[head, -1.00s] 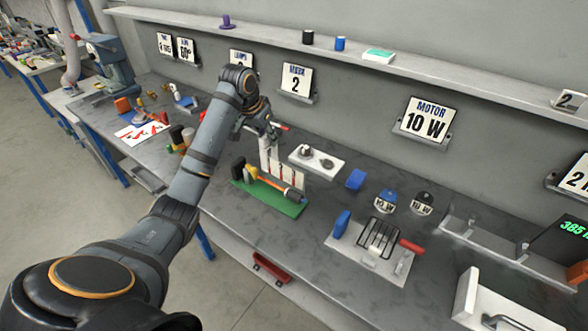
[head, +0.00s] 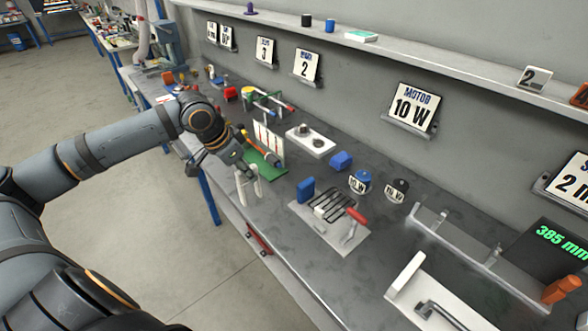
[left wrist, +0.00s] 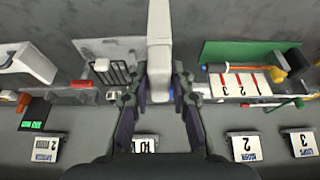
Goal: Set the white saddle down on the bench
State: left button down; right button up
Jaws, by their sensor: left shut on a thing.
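My left gripper (head: 236,163) is shut on the white saddle (head: 247,188). In the head view the saddle hangs below the gripper as a pale forked piece, in front of the green mat near the bench's front edge. In the left wrist view the saddle (left wrist: 160,38) stands upright between the fingers (left wrist: 158,90) and hides what lies behind it. The grey bench (head: 295,235) runs below. I cannot tell whether the saddle is over the bench top or just outside its edge. My right gripper is not in view.
The green mat (head: 262,164) with a striped white card (head: 268,143) is close to the gripper. Bare bench shows along the front.

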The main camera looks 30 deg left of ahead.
pick_arm(q)
jog(key=shift+a+f, duration=0.15)
jog(key=shift+w, duration=0.25)
jog(key=shift+w+p, duration=0.25)
jog(key=shift+p, duration=0.2)
jog(key=shift+w+f+p, duration=0.25)
jog(key=shift+w+p, duration=0.15)
jog(key=shift+w, duration=0.2)
jog(key=w+f+p, duration=0.3)
jog(key=w+f, duration=0.8)
jog(key=f, duration=0.1)
jog(key=shift+w+a+f, duration=0.2)
jog(key=shift+w+a, duration=0.1)
jog(key=shift+w, duration=0.05)
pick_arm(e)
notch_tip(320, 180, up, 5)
pick_arm(q)
jog(key=shift+f, duration=0.1)
